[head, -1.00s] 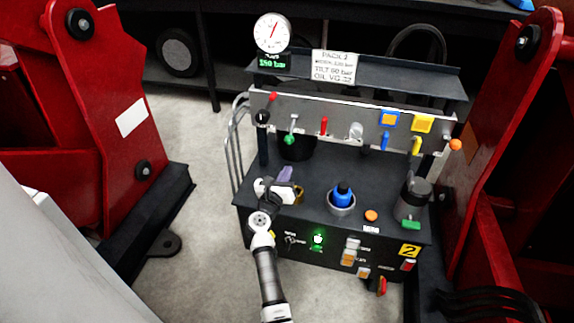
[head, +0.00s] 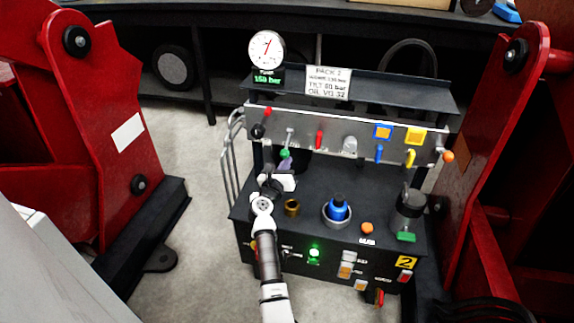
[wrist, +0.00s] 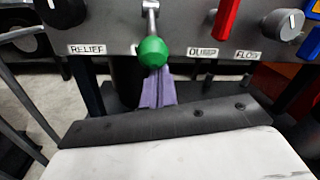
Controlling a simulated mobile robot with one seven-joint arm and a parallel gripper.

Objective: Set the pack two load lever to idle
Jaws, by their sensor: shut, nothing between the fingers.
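The pack two panel (head: 335,127) stands on the dark bench unit. A lever with a green ball knob (head: 285,153) hangs from the panel front; it also shows in the wrist view (wrist: 152,52), stem pointing down, between the RELIEF and DUMP labels. Its own label is hidden behind the knob and my fingers. My gripper (head: 286,164) has purple fingers, shut and empty. In the wrist view the fingertips (wrist: 156,76) are just below the green ball and partly overlapped by it. I cannot tell whether they touch it.
A red dump lever (head: 319,140) and grey flow knob (head: 350,145) sit right of the green lever. On the bench top are a brass cup (head: 291,207), a blue-capped filler (head: 337,208) and a grey canister (head: 410,211). Red frames (head: 107,120) flank the unit.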

